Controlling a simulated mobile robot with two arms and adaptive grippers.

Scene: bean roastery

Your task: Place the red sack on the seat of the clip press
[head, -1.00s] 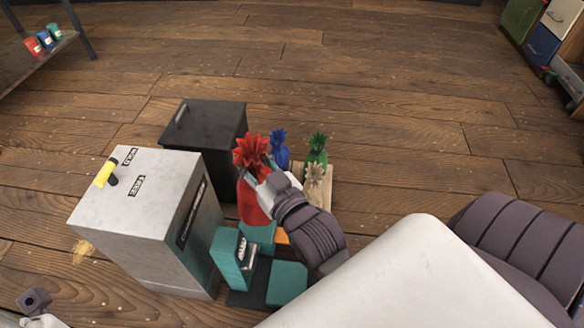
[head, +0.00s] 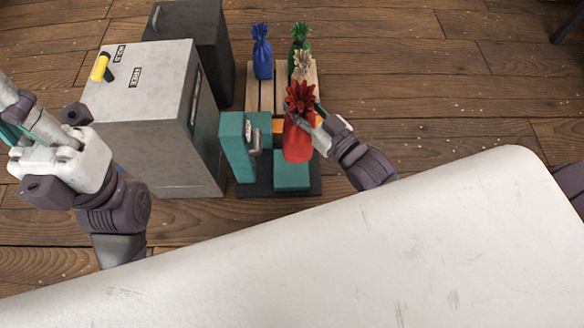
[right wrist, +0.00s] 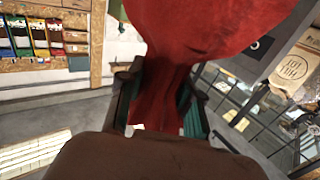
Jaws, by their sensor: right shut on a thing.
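The red sack (head: 298,143), with a ruffled top, is held by my right gripper (head: 311,119). The right gripper is shut on the sack's narrow part below the ruffle. In the right wrist view the red sack (right wrist: 205,35) runs between the two fingers (right wrist: 160,105). The clip press (head: 236,150) is a teal column with a metal clamp on a dark base, with a low teal block (head: 292,178) at its right. The sack appears just behind and above this block; contact cannot be told. My left gripper (head: 14,128) is at the left edge, partly cut off, away from the press.
A pallet (head: 266,98) behind the press bears a blue sack (head: 262,55), a green sack (head: 299,38) and a beige sack (head: 302,67). A grey cabinet (head: 150,120) stands left of the press, with a dark bin (head: 205,40) behind it. The floor to the right is clear.

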